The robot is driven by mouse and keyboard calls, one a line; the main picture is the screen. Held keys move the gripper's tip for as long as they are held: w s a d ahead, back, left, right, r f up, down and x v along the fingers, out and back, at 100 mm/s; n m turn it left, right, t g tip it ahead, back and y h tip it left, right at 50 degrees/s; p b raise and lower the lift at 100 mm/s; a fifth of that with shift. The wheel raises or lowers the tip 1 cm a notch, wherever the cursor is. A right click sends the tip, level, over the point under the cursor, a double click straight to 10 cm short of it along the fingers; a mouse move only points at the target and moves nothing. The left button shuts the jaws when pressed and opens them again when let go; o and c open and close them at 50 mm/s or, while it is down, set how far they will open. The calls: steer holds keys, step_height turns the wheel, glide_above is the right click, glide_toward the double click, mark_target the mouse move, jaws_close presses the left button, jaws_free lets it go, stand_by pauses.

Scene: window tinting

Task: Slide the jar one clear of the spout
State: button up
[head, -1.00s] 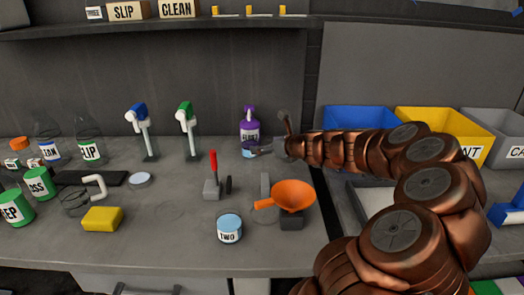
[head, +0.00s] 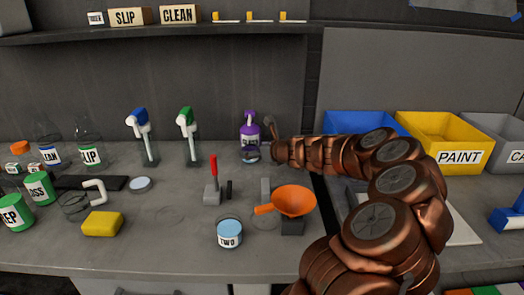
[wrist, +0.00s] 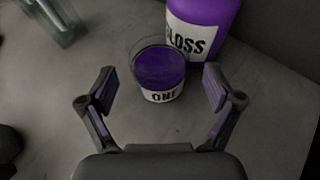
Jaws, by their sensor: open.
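Jar one (wrist: 160,68) is a clear jar with purple contents and a white "ONE" label. It stands upright on the bench, close in front of the purple gloss bottle (wrist: 203,28). In the wrist view my gripper (wrist: 160,84) is open and empty. Its fingers are spread to the left and right of the jar's near side, with visible gaps. The spout is out of the wrist view.
Jar two (head: 229,234), an orange funnel (head: 293,200) and a red-handled tool (head: 213,182) stand nearer the front. Bins (head: 440,140) stand to the right. Bare bench lies in front of jar one.

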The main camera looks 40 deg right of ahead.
steer(key=shift+x, duration=1.05)
steer(key=shift+a, duration=0.1)
steer(key=shift+c, duration=0.2)
steer(key=c, duration=1.2)
